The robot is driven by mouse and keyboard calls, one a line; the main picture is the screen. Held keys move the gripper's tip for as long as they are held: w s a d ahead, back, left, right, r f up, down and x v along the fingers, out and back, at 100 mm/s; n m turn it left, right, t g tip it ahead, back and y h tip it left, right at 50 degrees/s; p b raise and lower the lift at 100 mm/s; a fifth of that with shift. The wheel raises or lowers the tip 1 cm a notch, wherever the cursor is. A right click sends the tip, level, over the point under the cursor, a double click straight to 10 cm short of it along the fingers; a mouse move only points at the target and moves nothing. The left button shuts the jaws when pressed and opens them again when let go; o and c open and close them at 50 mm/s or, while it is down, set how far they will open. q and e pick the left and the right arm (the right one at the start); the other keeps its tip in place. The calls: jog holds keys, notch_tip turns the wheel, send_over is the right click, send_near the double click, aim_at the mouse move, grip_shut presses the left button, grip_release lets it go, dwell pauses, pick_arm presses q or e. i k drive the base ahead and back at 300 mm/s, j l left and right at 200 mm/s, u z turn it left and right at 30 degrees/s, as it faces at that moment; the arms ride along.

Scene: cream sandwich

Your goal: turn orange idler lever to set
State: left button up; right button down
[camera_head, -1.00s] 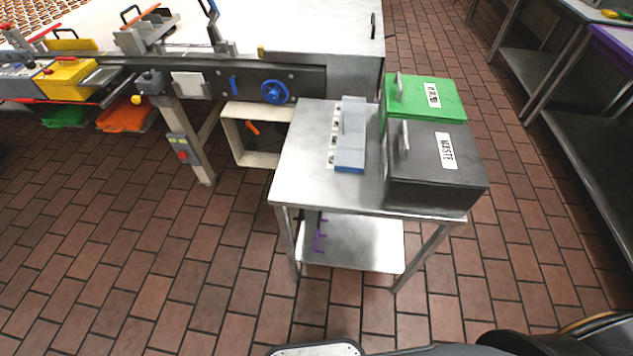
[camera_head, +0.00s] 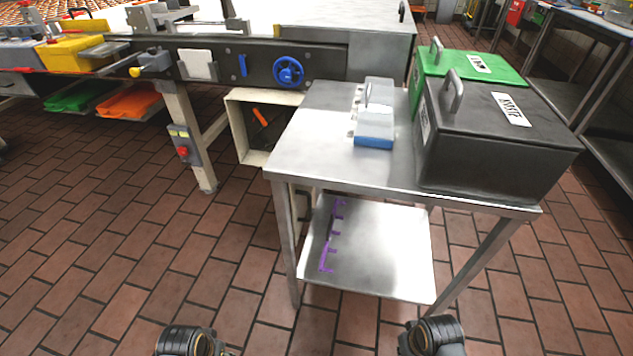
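The orange idler lever (camera_head: 259,114) is a small tilted orange bar inside an open cream box housing (camera_head: 235,127), below the conveyor's dark side rail. A dark part lies below the lever inside the box, too shadowed to make out. Neither gripper shows. Only dark rounded parts of my two arms show at the bottom edge, left and right of centre, far from the lever.
A steel table (camera_head: 316,133) stands just right of the box, with a grey-blue case (camera_head: 375,143), a green bin (camera_head: 424,66) and a black bin (camera_head: 490,150). A purple rack (camera_head: 327,257) lies on its lower shelf. A blue handwheel (camera_head: 288,72) sits above the box. Floor is clear at left.

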aim_at(256, 111)
jog(key=i+j+u, duration=0.25)
jog(key=i+j, duration=0.3)
jog(key=j, duration=0.35)
jog(key=i+j+u, duration=0.3)
jog(key=i+j, duration=0.35)
jog(key=j, duration=0.1)
